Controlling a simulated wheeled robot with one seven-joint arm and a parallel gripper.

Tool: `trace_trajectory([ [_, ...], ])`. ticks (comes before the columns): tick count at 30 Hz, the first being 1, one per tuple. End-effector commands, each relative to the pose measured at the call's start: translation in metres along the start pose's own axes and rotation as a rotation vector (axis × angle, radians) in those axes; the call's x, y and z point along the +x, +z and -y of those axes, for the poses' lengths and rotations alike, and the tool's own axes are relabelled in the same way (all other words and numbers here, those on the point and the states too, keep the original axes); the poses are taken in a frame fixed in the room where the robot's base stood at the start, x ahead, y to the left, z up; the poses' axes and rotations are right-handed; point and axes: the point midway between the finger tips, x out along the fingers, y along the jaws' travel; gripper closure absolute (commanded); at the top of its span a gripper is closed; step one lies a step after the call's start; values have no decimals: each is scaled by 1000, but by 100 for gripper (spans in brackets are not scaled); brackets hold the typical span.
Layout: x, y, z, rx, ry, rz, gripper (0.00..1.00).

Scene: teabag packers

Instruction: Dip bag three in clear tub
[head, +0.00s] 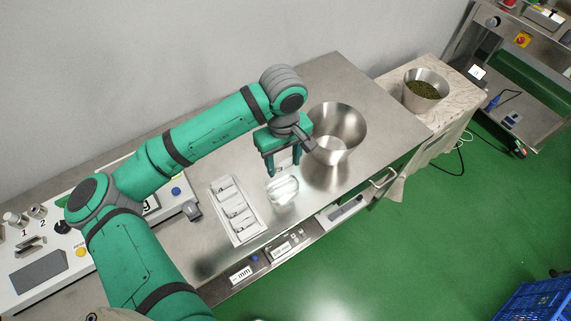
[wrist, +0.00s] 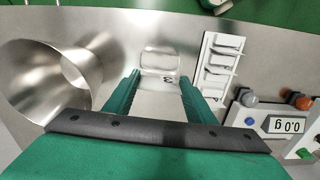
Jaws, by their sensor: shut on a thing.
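My gripper (head: 283,168) is above the steel table, with its green fingers pointing down. It is shut on a pale bag (head: 284,157), which shows between the fingers. In the wrist view the bag (wrist: 158,103) spans the gap between the fingers (wrist: 160,92), with a small dark mark, perhaps a 3, at its far edge. The clear tub (head: 283,191) stands on the table just in front of the gripper. In the wrist view the tub (wrist: 160,61) is just beyond the fingertips. The bag's height above the table is hard to tell.
A white divided tray (head: 237,210) with several compartments lies left of the tub. A large metal bucket (head: 345,122) stands close to the right of my gripper. A scale (wrist: 287,124) with buttons is beyond the tray. A bucket of green leaves (head: 424,88) is on a side table.

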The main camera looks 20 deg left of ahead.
Motion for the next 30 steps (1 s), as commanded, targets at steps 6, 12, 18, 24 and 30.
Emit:
trace_trajectory([
  [6,8,-1,1,-3,0,2,70],
  [12,19,-1,2,-3,-1,1,70],
  [18,29,0,1,-2,0,2,70],
  [24,39,0,1,-2,-1,2,70],
  [30,49,0,1,-2,-1,1,70],
])
